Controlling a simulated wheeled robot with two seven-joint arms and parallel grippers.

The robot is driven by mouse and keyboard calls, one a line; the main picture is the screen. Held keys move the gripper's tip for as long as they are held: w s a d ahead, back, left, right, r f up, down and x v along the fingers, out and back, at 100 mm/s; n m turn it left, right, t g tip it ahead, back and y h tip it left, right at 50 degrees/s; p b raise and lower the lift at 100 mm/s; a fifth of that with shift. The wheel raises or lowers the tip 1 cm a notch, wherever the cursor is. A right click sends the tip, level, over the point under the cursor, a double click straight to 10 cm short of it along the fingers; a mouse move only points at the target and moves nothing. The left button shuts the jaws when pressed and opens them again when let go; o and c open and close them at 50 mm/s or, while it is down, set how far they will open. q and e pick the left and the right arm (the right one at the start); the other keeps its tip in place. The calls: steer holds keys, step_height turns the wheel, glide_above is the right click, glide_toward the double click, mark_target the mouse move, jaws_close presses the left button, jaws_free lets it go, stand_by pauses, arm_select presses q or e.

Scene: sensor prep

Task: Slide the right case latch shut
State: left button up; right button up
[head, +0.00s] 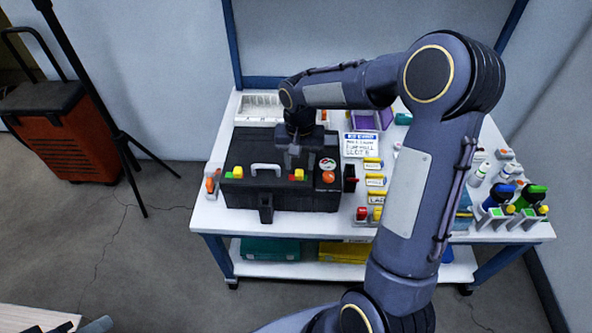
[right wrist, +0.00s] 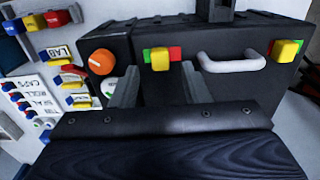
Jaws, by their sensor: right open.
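My right gripper (head: 299,163) is open and empty, pointing down at the case. In the right wrist view its two fingers (right wrist: 160,82) appear on either side of the right latch; contact cannot be told. The left case latch (head: 236,173) shows beyond the handle. My left gripper is out of view.
An orange knob (head: 328,177) sits on the case beside the right latch. Labelled blocks (head: 374,181) stand right of the case. A white tray (head: 258,106) and a purple bin (head: 366,120) are behind it. My right arm covers part of the table's right side.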

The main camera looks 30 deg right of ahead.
mark_target(299, 172)
steer(key=shift+f, duration=1.7)
steer(key=shift+c, duration=0.3)
jaws_close()
